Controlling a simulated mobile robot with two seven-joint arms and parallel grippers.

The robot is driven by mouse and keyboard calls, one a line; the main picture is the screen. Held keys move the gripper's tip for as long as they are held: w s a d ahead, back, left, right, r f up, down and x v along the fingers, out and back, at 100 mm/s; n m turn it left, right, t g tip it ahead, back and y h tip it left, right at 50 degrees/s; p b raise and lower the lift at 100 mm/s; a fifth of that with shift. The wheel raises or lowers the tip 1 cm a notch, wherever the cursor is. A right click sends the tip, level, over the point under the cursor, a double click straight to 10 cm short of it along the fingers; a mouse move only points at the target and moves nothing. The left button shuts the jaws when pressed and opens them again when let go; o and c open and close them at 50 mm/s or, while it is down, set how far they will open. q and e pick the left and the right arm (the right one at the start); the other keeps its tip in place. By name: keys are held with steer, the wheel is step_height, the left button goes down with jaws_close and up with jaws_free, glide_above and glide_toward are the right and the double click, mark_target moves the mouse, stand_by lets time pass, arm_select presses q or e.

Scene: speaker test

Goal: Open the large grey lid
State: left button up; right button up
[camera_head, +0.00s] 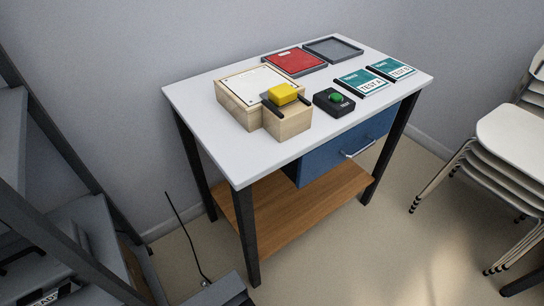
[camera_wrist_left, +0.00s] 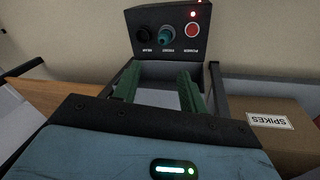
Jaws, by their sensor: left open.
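My left gripper (camera_wrist_left: 155,88) is open in the left wrist view, with two green fingers apart and nothing held between them. Past the fingertips stands a dark control panel (camera_wrist_left: 150,17) with a black knob, a teal knob and a red power button. A pale grey surface (camera_wrist_left: 158,69) shows between the fingers below the panel. I cannot tell whether it is the large grey lid. No large grey lid can be made out for certain in the head view. Neither gripper shows there.
A white table (camera_head: 205,135) bears a wooden box (camera_head: 288,126) with a yellow block (camera_head: 283,94), a red tray (camera_head: 296,62), a grey tray (camera_head: 333,49) and a green-button box (camera_head: 320,105). White chairs (camera_head: 512,130) stand right. A box labelled SPIKES (camera_wrist_left: 265,108) lies right of my left gripper.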

arm_select(q)
steer(key=s+a+r+m+t, duration=0.25)
steer(key=s+r, duration=0.35)
steer(key=s, duration=0.3)
steer(key=s+a+r+m+t, duration=0.1)
steer(key=s+r+m+t, duration=0.15)
steer(key=s+r, duration=0.5)
steer(key=w+r+t+p, duration=0.1)
steer(key=w+r+p, duration=0.1)
steer(key=r+p, duration=0.6)
steer(key=w+r+p, duration=0.2)
steer(key=r+p, duration=0.7)
steer(key=shift+w+a+m+t, duration=0.25)
steer(key=shift+w+m+t, duration=0.05)
steer(key=shift+m+t, duration=0.1)
steer(key=shift+s, duration=0.1)
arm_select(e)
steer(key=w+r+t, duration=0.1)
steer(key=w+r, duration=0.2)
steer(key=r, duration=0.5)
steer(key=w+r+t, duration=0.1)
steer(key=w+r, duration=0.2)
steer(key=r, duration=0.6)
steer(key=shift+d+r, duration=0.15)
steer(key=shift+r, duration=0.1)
